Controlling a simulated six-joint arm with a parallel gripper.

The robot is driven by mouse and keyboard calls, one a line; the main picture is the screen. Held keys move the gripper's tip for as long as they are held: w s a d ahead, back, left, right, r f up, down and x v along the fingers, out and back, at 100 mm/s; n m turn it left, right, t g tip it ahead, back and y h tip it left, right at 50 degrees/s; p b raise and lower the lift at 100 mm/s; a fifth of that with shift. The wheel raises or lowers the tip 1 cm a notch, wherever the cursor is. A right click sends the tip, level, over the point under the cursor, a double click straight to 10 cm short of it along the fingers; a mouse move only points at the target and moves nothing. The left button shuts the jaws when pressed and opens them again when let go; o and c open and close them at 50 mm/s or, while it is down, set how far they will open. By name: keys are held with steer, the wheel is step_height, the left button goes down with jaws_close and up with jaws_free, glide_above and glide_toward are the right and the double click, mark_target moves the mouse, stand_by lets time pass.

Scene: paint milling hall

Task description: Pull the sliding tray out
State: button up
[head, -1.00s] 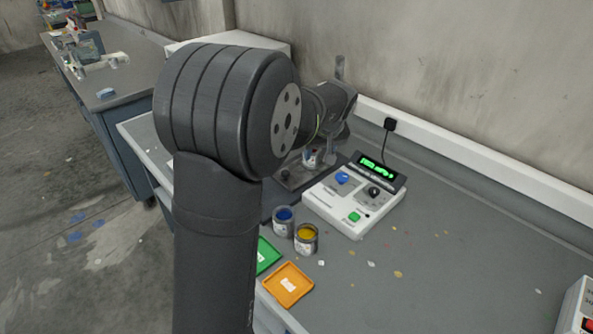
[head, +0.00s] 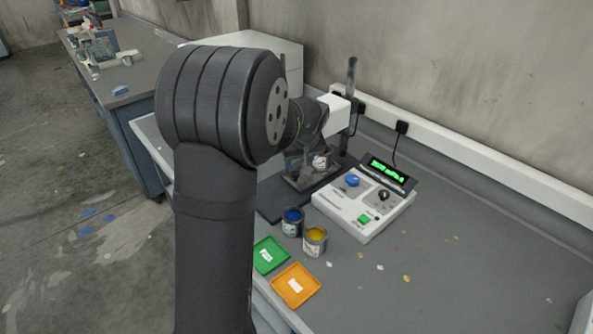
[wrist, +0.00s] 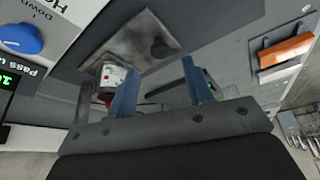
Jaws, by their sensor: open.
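A flat, stained metal plate (head: 328,178) lies left of the white control console in the head view; it may be the sliding tray, but I cannot tell for sure. It also shows at the top of the wrist view (wrist: 150,32). A small labelled can (wrist: 112,78) stands at it, beyond my left finger. My gripper (wrist: 163,84) is open, its two blue fingers apart with nothing seen between them. In the head view my arm hides much of the gripper.
The white console (head: 363,204) has a blue knob and a lit green display. A blue paint can (head: 292,222), a yellow paint can (head: 314,241), a green tray (head: 268,257) and an orange tray (head: 295,286) stand near the bench's front edge. The bench's right side is mostly clear.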

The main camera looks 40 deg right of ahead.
mark_target(296, 173)
steer(key=x, duration=0.5)
steer(key=shift+f, duration=0.15)
jaws_close()
